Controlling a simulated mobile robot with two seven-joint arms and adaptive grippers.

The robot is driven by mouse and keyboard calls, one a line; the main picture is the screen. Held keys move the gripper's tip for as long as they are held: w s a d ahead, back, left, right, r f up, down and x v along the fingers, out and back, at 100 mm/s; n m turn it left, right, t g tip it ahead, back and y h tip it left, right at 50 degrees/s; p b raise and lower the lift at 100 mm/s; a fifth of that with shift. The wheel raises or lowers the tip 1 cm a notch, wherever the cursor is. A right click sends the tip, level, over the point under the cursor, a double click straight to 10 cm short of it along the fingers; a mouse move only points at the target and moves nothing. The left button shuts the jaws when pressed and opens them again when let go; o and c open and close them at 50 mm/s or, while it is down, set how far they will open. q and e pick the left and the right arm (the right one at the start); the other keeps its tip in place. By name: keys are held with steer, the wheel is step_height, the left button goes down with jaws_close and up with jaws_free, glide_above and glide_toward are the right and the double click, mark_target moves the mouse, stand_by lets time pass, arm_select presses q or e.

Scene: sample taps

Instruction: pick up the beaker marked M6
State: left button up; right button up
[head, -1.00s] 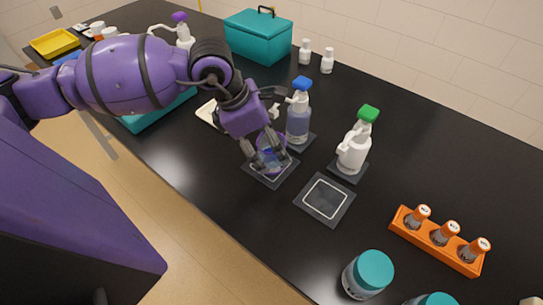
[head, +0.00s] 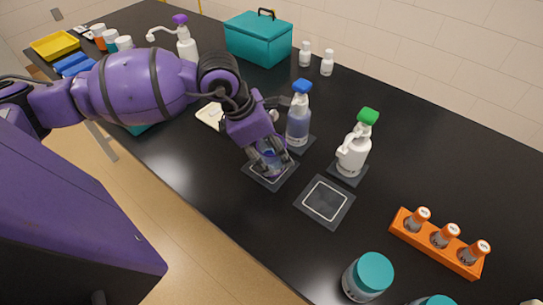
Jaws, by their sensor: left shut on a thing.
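A clear beaker (head: 270,160) with purple-blue liquid stands on or just above a dark square pad (head: 259,176) in front of the blue-capped bottle. My left gripper (head: 268,152) comes down over it from above and is shut on it, with fingers at its sides. The fingers hide much of the beaker, and I cannot read any marking on it. My right gripper is not in view.
A blue-capped bottle (head: 298,120) stands close behind the gripper. A green-capped white bottle (head: 353,150) stands to the right. An empty pad (head: 325,202) lies in front of it. An orange rack (head: 435,243) and a teal-lidded jar (head: 367,275) are farther right.

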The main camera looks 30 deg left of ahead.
arm_select(q)
steer(key=shift+r, duration=0.25)
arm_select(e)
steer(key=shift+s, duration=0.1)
arm_select(q)
steer(key=shift+r, duration=1.15)
steer(key=s+a+r+p, duration=0.3)
steer(key=s+r+p, duration=0.3)
steer(key=s+r, duration=0.4)
steer(key=shift+s+a+r, duration=0.15)
steer(key=shift+s+a, duration=0.2)
steer(key=shift+s, duration=1.3)
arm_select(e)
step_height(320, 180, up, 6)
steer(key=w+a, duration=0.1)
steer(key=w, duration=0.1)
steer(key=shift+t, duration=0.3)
